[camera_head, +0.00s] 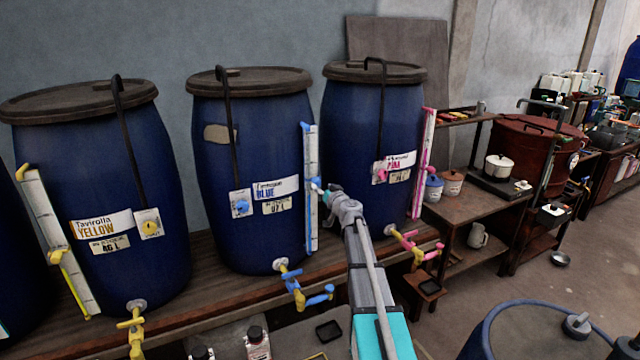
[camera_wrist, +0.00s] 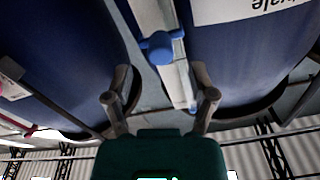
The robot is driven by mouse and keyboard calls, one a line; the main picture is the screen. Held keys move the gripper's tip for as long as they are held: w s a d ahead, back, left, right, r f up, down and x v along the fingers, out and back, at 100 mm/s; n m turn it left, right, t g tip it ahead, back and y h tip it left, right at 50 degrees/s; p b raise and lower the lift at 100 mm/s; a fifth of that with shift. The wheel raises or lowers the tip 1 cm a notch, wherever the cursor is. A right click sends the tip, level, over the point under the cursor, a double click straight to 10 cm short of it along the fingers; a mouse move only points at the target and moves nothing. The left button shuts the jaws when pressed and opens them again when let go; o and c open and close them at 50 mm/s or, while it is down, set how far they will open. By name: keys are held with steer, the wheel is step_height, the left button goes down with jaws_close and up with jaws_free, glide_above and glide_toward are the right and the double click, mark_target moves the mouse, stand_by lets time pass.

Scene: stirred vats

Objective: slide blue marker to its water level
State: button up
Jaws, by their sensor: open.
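The blue marker (camera_head: 316,183) sits on the white gauge strip (camera_head: 311,215) with blue edging, at the right side of the middle vat (camera_head: 250,135). The marker is a little above the strip's middle. The vat's label (camera_head: 264,189) reads BLUE; a smaller tag (camera_head: 277,205) below it gives a litre figure too small to read surely. My gripper (camera_head: 326,192) is right beside the marker. In the wrist view the marker (camera_wrist: 160,48) lies ahead of my gripper (camera_wrist: 160,97), whose fingers are apart, with the strip between them in the picture and nothing held. The water level is not visible to me.
A yellow-labelled vat (camera_head: 95,190) stands left and a pink-labelled vat (camera_head: 370,130) right, each with its own gauge. A blue tap (camera_head: 300,292) sticks out below the middle vat. The pink gauge (camera_head: 424,160) is right of my arm. A blue drum (camera_head: 540,330) stands in front at right.

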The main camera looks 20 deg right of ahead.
mark_target(319, 184)
steer(key=shift+w+a, duration=0.1)
steer(key=shift+w, duration=2.1)
jaws_close()
